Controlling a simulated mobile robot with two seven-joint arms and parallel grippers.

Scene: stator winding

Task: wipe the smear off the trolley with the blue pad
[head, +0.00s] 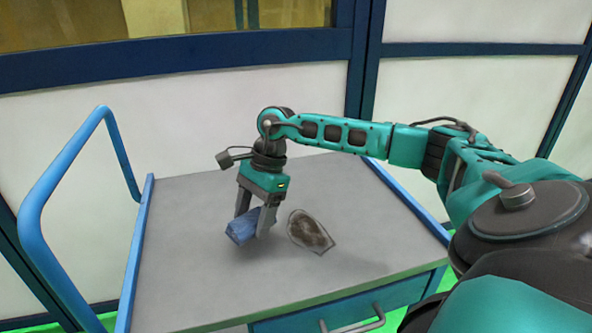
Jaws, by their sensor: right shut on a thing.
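The blue pad (240,229) is between the fingers of my right gripper (253,225), which is shut on it. The pad is tilted and sits just left of the smear; I cannot tell whether it touches the trolley top. The smear (311,231) is a dark brown, roughly oval patch with a paler edge, on the grey top of the trolley (190,285). My right gripper points down, and its arm comes in from the right. My left gripper is not in view.
A blue tubular handle (37,190) rises at the trolley's left end. Blue rails edge the top at left and right. A drawer with a grey handle (352,325) is at the front. White wall panels with dark blue frames stand behind. The rest of the top looks clear.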

